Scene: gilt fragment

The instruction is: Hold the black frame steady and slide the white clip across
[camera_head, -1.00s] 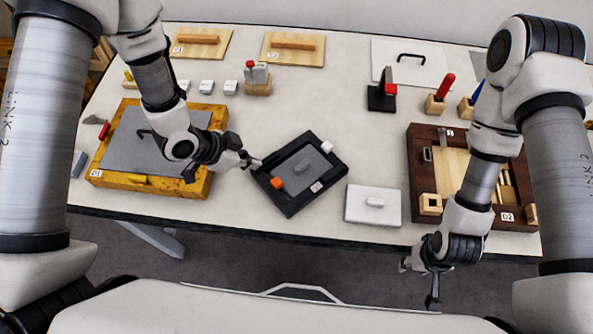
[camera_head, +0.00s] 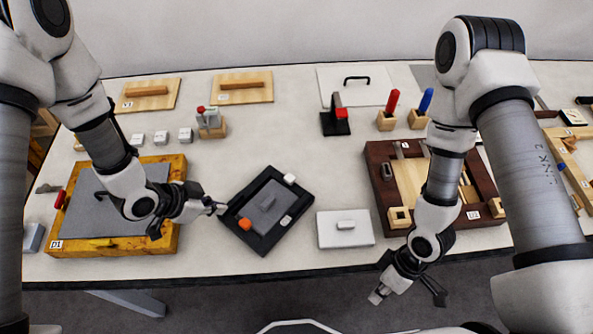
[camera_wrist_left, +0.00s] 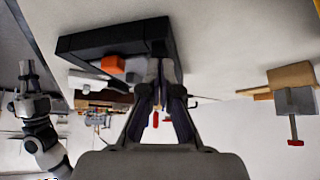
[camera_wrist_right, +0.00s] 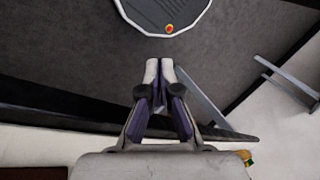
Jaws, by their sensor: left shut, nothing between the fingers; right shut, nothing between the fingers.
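The black frame (camera_head: 238,237) lies on the table, turned at an angle, with a grey panel (camera_head: 266,204) inside it. In the left wrist view the tips (camera_wrist_left: 160,66) overlap the black frame (camera_wrist_left: 95,40) beside the orange block (camera_wrist_left: 112,64). My right gripper (camera_head: 378,297) is shut and empty, beyond the table's near edge over the floor.
A white panel with a handle (camera_head: 345,241) lies right of the frame. A yellow wooden box (camera_head: 168,238) stands left, and a dark brown wooden tray (camera_head: 384,190) right. Small blocks and wooden boards (camera_head: 243,93) lie farther back. Table behind the frame is clear.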

